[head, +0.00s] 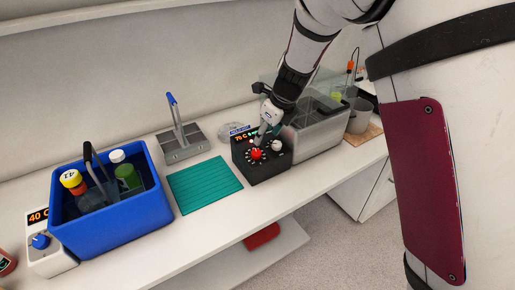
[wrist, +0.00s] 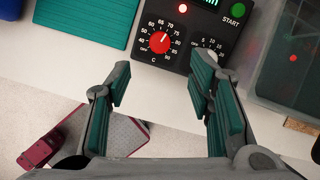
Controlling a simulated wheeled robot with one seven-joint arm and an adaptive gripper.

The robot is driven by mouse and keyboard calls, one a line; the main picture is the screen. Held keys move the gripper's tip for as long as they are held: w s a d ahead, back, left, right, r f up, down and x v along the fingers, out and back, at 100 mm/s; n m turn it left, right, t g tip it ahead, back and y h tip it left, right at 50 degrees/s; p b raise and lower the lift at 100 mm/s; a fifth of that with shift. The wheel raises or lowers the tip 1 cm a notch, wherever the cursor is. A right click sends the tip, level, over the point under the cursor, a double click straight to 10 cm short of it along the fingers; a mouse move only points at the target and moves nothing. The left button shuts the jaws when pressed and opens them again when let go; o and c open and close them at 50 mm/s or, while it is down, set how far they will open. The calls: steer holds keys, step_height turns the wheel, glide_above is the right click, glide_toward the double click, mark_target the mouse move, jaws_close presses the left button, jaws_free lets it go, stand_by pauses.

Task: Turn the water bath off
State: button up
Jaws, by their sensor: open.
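A black control box (head: 262,170) has a red knob (head: 256,153) and a lit display (head: 243,137) that seems to read 75 C. In the wrist view the red knob (wrist: 160,42) sits inside a ring of temperature numbers with an OFF mark, its white pointer tilted up and right. A red light (wrist: 183,8) is lit above it and a green START button (wrist: 238,10) is at the right. My gripper (wrist: 160,88) is open and empty, its teal pads apart, with the red knob ahead between them and not touched. In the head view my gripper (head: 263,134) is over the box.
A clear tank (head: 318,130) adjoins the box at its right. A teal mat (head: 205,184) lies at its left. Further left is a blue tub (head: 110,225) with bottles, beside a 40 C unit with a blue knob (head: 40,241). A grey caddy (head: 183,146) stands behind.

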mark_target(257, 152)
steer(key=x, duration=1)
steer(key=shift+w+f, duration=0.1)
steer(key=shift+f, duration=0.25)
steer(key=shift+c, duration=0.3)
jaws_close()
